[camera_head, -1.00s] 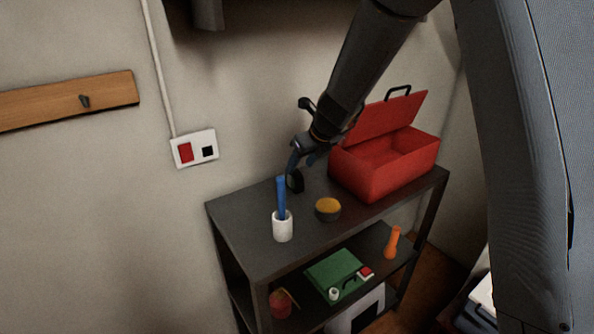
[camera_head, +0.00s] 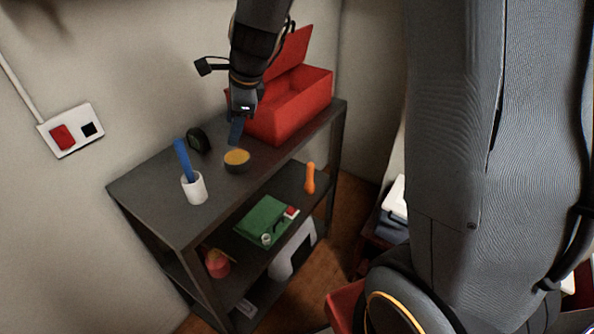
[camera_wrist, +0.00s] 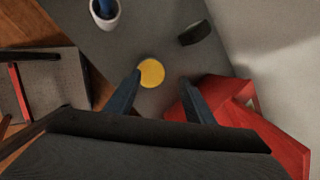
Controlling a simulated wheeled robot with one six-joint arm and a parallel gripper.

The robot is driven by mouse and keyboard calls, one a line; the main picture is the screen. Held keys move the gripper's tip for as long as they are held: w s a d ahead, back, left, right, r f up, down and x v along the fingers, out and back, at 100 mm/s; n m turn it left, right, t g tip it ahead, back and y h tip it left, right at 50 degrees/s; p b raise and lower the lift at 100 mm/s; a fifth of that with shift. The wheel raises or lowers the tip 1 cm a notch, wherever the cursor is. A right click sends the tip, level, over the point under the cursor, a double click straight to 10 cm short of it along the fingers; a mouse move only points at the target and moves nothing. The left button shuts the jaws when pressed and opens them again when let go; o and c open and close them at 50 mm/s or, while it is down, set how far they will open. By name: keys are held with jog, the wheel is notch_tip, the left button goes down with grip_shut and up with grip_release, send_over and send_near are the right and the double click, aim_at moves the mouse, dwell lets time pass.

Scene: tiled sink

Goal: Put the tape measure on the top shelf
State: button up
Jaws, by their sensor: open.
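A dark rounded object, which looks like the tape measure (camera_head: 198,140), stands on the top shelf (camera_head: 150,185) near its back edge. It also shows in the wrist view (camera_wrist: 195,33), at the upper right. My gripper (camera_head: 236,135) is over the top shelf, right of the tape measure and apart from it. In the wrist view my gripper (camera_wrist: 161,77) is open, its two blue fingers spread with nothing held. A round dark tin with a yellow top (camera_head: 236,160) lies below and in front of the fingers. The wrist view shows its yellow top (camera_wrist: 151,73) near the left fingertip.
An open red toolbox (camera_head: 292,108) stands at the right of the top shelf, close to my gripper. A white cup with a blue stick (camera_head: 194,188) stands at the front left. The lower shelf holds a green case (camera_head: 262,220), an orange object (camera_head: 309,178) and a red object (camera_head: 217,263).

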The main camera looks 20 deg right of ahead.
jog(key=s+d+f+n, duration=0.1)
jog(key=s+d+n, duration=0.2)
jog(key=s+n, duration=0.3)
jog(key=s+d+f+n+g+h, duration=0.1)
jog(key=s+d+n, duration=0.2)
jog(key=s+n, duration=0.4)
jog(key=s+d+f+n+g+h, duration=0.1)
jog(key=s+d+n, duration=0.3)
jog(key=s+n, duration=0.2)
jog(key=shift+s+f+n, duration=0.15)
jog(key=shift+f+n, duration=0.25)
notch_tip(320, 180, down, 4)
jog(key=b, duration=0.3)
jog(key=shift+r+g, duration=0.1)
jog(key=shift+g, duration=0.3)
jog(key=shift+c, duration=0.3)
